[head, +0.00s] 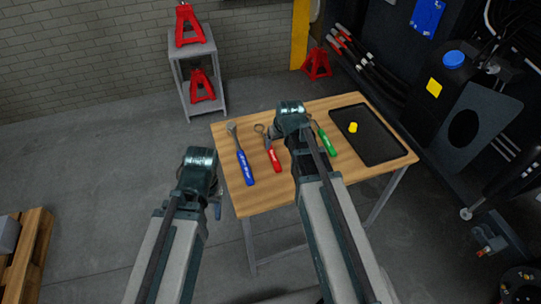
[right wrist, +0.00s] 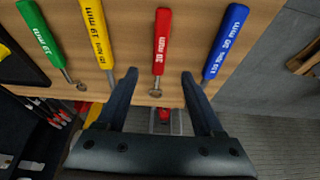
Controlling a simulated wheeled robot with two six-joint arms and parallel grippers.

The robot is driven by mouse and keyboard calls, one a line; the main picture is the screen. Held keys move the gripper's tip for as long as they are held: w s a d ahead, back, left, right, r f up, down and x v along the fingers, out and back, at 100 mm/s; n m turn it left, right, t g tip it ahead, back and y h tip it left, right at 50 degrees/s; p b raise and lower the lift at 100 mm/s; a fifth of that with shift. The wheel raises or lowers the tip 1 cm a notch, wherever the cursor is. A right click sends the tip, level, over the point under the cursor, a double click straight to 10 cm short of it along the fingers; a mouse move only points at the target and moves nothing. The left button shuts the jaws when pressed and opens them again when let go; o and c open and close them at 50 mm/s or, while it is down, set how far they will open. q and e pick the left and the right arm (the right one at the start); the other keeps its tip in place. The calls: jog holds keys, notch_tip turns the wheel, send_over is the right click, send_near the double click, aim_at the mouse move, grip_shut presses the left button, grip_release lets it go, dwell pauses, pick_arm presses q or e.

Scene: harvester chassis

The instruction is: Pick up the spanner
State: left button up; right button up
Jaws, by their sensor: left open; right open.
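Several hand tools with coloured handles lie on the wooden table; I cannot tell for sure which one is the spanner. In the right wrist view, a red-handled tool (right wrist: 162,40) points down between the open, empty fingers of my right gripper (right wrist: 159,73). A blue-handled tool (right wrist: 225,42) lies right of them, with a yellow-handled tool (right wrist: 97,32) and a green-handled tool (right wrist: 40,33) to the left. My left gripper (head: 214,207) is open, low beside the table's left edge.
The table (head: 250,203) has a black tray (head: 375,140) with a small yellow piece (head: 353,127) at its right. A grey stand (head: 187,70) with red jacks is behind. Dark machinery (head: 465,120) is at the right. A wooden pallet (head: 28,255) lies far left.

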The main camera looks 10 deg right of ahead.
jog(key=b, duration=0.5)
send_over(273, 154)
jog(key=s, duration=0.2)
notch_tip(273, 154, down, 6)
jog(key=shift+s, duration=0.15)
jog(key=b+x, duration=0.4)
jog(key=x, duration=0.1)
jog(key=shift+f+b, duration=0.1)
jog(key=shift+b, duration=0.25)
jog(key=shift+f, duration=0.1)
grip_shut()
dwell(0.8)
